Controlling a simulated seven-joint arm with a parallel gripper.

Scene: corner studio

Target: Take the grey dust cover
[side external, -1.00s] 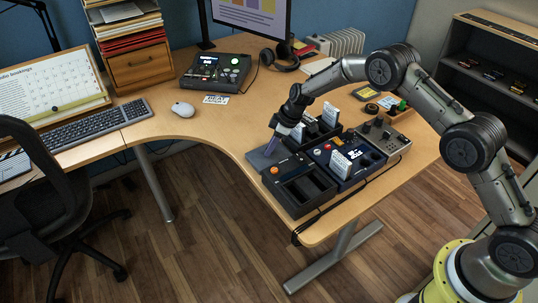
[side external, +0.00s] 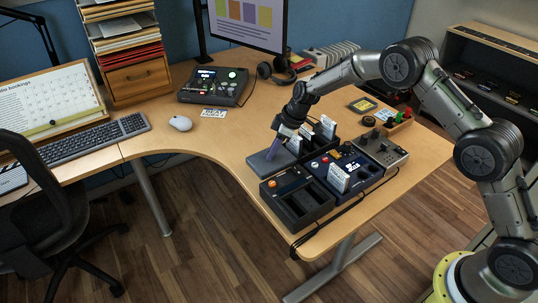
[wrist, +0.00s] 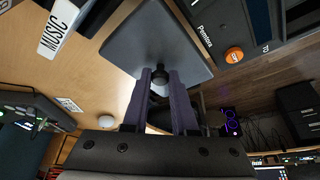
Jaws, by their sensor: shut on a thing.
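The grey dust cover (side external: 259,164) is a flat, dark grey rectangular lid with a small black knob (wrist: 160,75) on top. It is beside the black console with the orange button (side external: 271,184), near the desk's curved front edge. My gripper (side external: 272,154) comes down over the cover, its purple fingers pointing down. In the wrist view, the fingers close on both sides of the knob, and the cover (wrist: 160,30) spreads out beyond them. The cover appears slightly raised off the desk; its underside is hidden.
A blue console (side external: 338,162) and a grey one (side external: 381,149) stand to the right. A cable runs along the front edge.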

